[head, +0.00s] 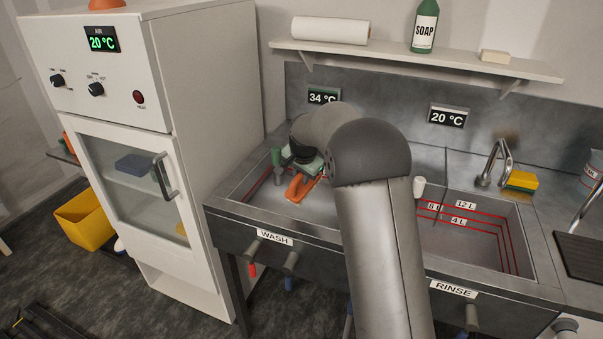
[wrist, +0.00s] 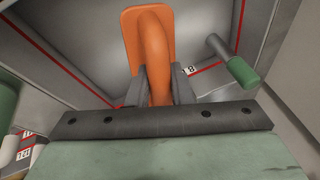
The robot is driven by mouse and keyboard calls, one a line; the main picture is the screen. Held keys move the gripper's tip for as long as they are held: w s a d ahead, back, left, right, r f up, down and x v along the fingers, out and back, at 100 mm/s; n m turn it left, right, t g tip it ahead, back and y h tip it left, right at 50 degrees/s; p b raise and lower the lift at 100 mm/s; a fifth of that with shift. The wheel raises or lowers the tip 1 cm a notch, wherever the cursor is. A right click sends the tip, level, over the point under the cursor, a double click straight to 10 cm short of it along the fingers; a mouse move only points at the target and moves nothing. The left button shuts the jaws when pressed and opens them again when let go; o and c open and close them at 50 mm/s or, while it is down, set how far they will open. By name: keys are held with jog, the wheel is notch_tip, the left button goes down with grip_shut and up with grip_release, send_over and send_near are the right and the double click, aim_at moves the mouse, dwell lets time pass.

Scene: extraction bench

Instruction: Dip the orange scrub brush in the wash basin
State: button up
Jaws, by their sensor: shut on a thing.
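The orange scrub brush (head: 299,187) is in my gripper (head: 309,173), over the left part of the wash basin (head: 262,203). In the wrist view the brush (wrist: 148,22) has its curved handle between the two dark fingers of my gripper (wrist: 158,92), which are shut on it. Its flat orange head lies beyond the fingers, inside the outline of the basin walls with their red level lines. The bristles are hidden. I cannot tell whether the brush touches the basin floor or any water. My arm hides the right part of the basin.
A green-handled lever (head: 277,158) stands close left of the brush; it also shows in the wrist view (wrist: 243,72). The rinse basin (head: 480,236) is to the right, with a faucet (head: 493,163) and a yellow sponge (head: 521,181) behind it. A white cabinet (head: 215,100) stands left.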

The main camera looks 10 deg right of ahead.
aim_at(301, 200)
jog(key=shift+f+b, duration=3.15)
jog(key=shift+f, duration=1.7)
jog(key=shift+r, duration=0.1)
jog(key=shift+r, duration=0.3)
jog(key=shift+f, duration=0.1)
jog(key=shift+f, duration=0.35)
jog(key=shift+r, duration=0.15)
notch_tip(301, 200, up, 17)
jog(key=p, duration=1)
jog(key=shift+f, duration=0.2)
